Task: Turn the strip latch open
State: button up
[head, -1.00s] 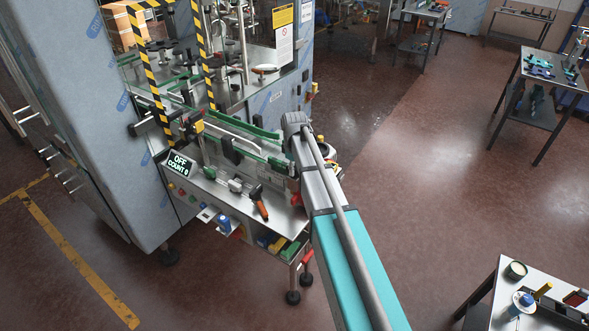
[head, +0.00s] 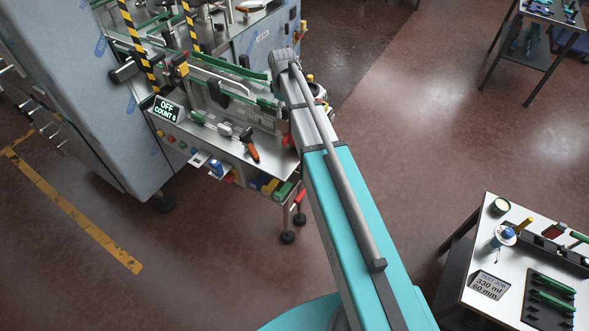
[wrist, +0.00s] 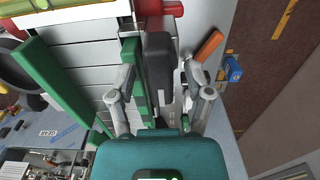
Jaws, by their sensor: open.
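My gripper (wrist: 158,72) is open in the wrist view, its two fingers apart over the machine's front conveyor section. A dark grey block (wrist: 159,55) and a green strip (wrist: 131,50) lie between or just under the fingers; I cannot tell whether they touch. A second, wider green strip (wrist: 55,90) runs at the left. I cannot tell for sure which part is the strip latch. An orange handle (wrist: 207,45) is just beyond the right finger; in the head view an orange-handled part (head: 249,148) lies on the machine's front shelf. My arm hides the gripper in the head view.
The machine's display (head: 167,108) reads OFF, COUNT 0. Green guide rails (head: 222,66) and yellow-black striped posts (head: 136,45) stand behind the shelf. A side table (head: 478,245) with a card and small parts is at lower right. The floor between is clear.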

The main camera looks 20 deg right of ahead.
aim_at(284, 108)
jog(key=m, duration=0.4)
jog(key=shift+m, duration=0.3)
jog(key=m, duration=0.3)
jog(key=shift+m, duration=0.4)
jog(key=m, duration=0.4)
jog(key=shift+m, duration=0.3)
jog(key=m, duration=0.4)
jog(key=shift+m, duration=0.3)
jog(key=shift+r, duration=0.2)
notch_tip(284, 108, up, 14)
jog(key=p, duration=1.4)
jog(key=s+f+n+b, duration=0.3)
jog(key=s+f+b, duration=0.4)
jog(key=f+b, duration=0.4)
jog(key=s+a+f+n+b, duration=0.1)
jog(key=s+f+n+b, duration=0.2)
jog(key=s+f+b, duration=0.5)
jog(key=s+f+n+b, duration=0.2)
jog(key=s+f+b, duration=0.6)
jog(key=f+b, duration=0.7)
jog(key=shift+a+f+n, duration=0.15)
jog(key=shift+f+n, duration=0.05)
jog(key=shift+n, duration=0.2)
